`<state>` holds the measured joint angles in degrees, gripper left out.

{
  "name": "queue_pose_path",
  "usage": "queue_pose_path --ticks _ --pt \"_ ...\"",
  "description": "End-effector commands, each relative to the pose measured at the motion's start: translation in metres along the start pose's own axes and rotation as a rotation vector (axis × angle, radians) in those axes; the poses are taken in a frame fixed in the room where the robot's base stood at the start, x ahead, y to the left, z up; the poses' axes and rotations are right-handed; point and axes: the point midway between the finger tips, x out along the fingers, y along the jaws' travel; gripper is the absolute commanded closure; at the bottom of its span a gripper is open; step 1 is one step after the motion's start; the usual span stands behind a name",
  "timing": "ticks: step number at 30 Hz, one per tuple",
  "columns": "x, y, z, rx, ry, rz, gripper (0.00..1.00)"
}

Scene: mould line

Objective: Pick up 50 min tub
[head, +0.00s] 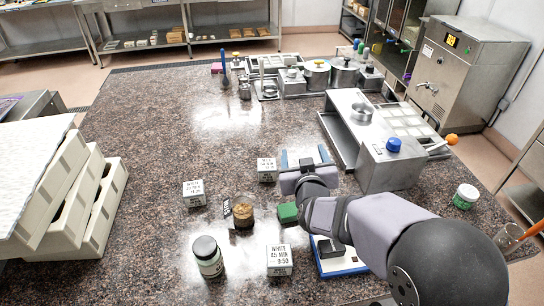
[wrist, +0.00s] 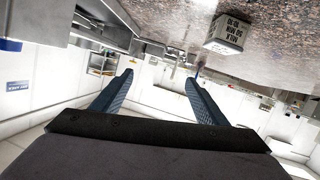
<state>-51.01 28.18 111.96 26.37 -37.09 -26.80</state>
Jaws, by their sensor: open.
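Small grey-white tubs with printed labels stand on the speckled bench. In the wrist view, which is upside down, one tub (wrist: 231,31) reads MILK, 50 MIN, 10:10. It is at the upper right, off to one side and beyond my fingertips. In the head view this seems to be the tub (head: 267,169) just left of my gripper, though its print is too small to be sure. My gripper (head: 305,157) is open with nothing held, its two blue fingers apart; they also show in the wrist view (wrist: 160,82). Another tub (head: 194,193) stands further left.
A WHITE 45 MIN tub (head: 279,262) stands in front. A dark-capped jar (head: 208,257), a jar of brown bits (head: 243,212) and a green block (head: 288,212) are close by. A metal machine (head: 388,165) stands right.

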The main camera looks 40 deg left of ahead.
Motion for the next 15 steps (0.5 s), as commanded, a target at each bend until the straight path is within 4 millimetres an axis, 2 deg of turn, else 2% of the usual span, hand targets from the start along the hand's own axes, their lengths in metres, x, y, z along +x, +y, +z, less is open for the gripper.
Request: queue_pose_path --ticks 1,3,6,9,15 --pt "-0.014 -0.029 0.003 0.031 -0.028 -0.030 0.33" --pt "-0.029 -0.055 0.014 0.075 -0.059 -0.048 0.33" --pt "-0.046 -0.079 0.028 0.116 -0.091 -0.062 0.33" --pt "-0.056 -0.092 0.036 0.137 -0.110 -0.067 0.33" --pt "-0.060 -0.098 0.042 0.151 -0.120 -0.068 0.33"
